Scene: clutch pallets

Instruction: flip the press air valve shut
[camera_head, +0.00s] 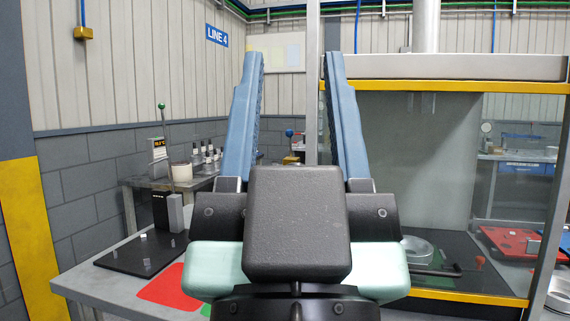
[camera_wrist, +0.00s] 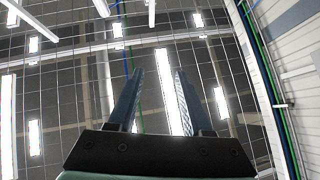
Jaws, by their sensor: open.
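My gripper (camera_head: 294,58) is raised in the middle of the head view, its two blue fingers pointing up and wide apart. It is open and empty. In the wrist view the fingers (camera_wrist: 159,75) point toward the ceiling, with nothing between them. The press (camera_head: 445,68), with yellow edges and a clear front, stands to the right behind my gripper. I cannot pick out its air valve for sure; my gripper and arm hide part of the scene. A brass-coloured fitting (camera_head: 83,33) sits at the end of a blue pipe on the upper left wall.
A grey table (camera_head: 90,282) carries a dark plate with a post stand (camera_head: 160,213) at left and a red mat (camera_head: 163,287). A back bench (camera_head: 128,183) holds bottles. A metal ring (camera_head: 416,249) lies inside the press. A yellow post (camera_head: 38,235) stands at far left.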

